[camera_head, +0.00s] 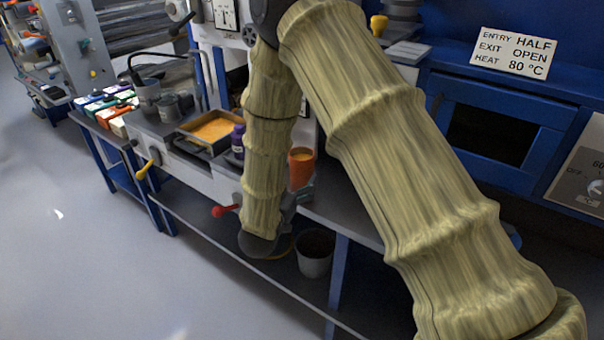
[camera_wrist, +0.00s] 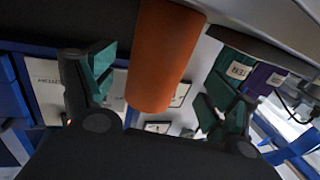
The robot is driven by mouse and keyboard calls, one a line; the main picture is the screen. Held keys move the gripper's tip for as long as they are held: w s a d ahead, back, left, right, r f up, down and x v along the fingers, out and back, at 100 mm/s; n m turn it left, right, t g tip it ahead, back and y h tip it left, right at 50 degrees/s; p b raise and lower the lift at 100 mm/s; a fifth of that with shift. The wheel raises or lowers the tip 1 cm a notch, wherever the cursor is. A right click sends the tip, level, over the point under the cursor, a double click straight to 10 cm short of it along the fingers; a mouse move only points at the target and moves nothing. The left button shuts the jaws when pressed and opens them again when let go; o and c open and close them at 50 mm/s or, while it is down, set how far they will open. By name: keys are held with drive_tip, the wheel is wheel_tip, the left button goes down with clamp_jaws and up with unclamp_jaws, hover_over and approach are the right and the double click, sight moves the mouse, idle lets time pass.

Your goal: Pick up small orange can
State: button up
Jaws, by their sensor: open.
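The small orange can (camera_head: 301,170) stands upright on the grey ledge, right of a dark purple bottle (camera_head: 238,142). In the wrist view the orange can (camera_wrist: 165,55) is large and tilted, and lies between my two finger pads in the picture. My gripper (camera_wrist: 158,92) is open, with green pads spread on either side and a gap to the can on both sides. In the head view my gripper (camera_head: 300,193) is just below and in front of the can, partly hidden by my arm. I cannot tell how deep the can sits between the fingers.
A tray (camera_head: 182,131) of orange material lies left of the bottle. Grey cups (camera_head: 168,108) stand farther left. A red-knobbed lever (camera_head: 222,211) sticks out near my wrist. A grey bucket (camera_head: 314,262) stands on the lower shelf. A blue cabinet (camera_head: 470,90) is at right.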

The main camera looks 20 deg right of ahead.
sight(297, 167)
drive_tip(key=p+x, duration=0.1)
drive_tip(key=x, duration=0.3)
drive_tip(key=shift+w+d+f, duration=0.15)
drive_tip(key=shift+w+d, duration=0.05)
drive_tip(key=shift+d, duration=0.2)
drive_tip(key=c, duration=1.4)
drive_tip(key=shift+r, duration=0.2)
drive_tip(key=shift+r, duration=0.2)
wheel_tip(297, 167, up, 3)
drive_tip(key=shift+f+b, duration=0.1)
drive_tip(key=shift+b, duration=0.25)
drive_tip(key=v, duration=0.5)
drive_tip(key=s+d+r+b+v, duration=0.1)
drive_tip(key=v, duration=0.4)
drive_tip(key=d+b+v, duration=0.1)
drive_tip(key=v, duration=0.5)
drive_tip(key=shift+s+r, duration=0.25)
